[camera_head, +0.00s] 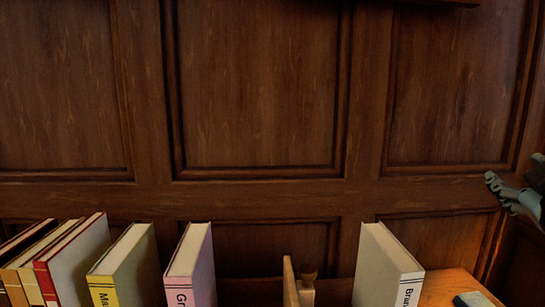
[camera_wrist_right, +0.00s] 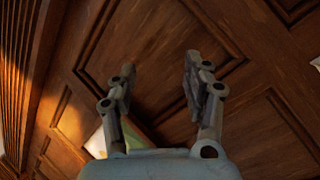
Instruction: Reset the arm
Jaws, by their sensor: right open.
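My right gripper (camera_head: 507,190) shows at the right edge of the head view, held up in front of the panelled wall and above the table. In the right wrist view its two fingers (camera_wrist_right: 158,88) stand apart with nothing between them, so it is open and empty. Only wall panelling shows beyond the fingertips. My left gripper is in neither view.
A wooden table (camera_head: 448,288) runs along the bottom. Several upright books, including a yellow one (camera_head: 125,262) and a pink one (camera_head: 192,263), stand left; a white-spined book (camera_head: 385,265) stands right. A small wooden stand (camera_head: 290,282) is between. Dark wall panelling (camera_head: 260,90) closes the back.

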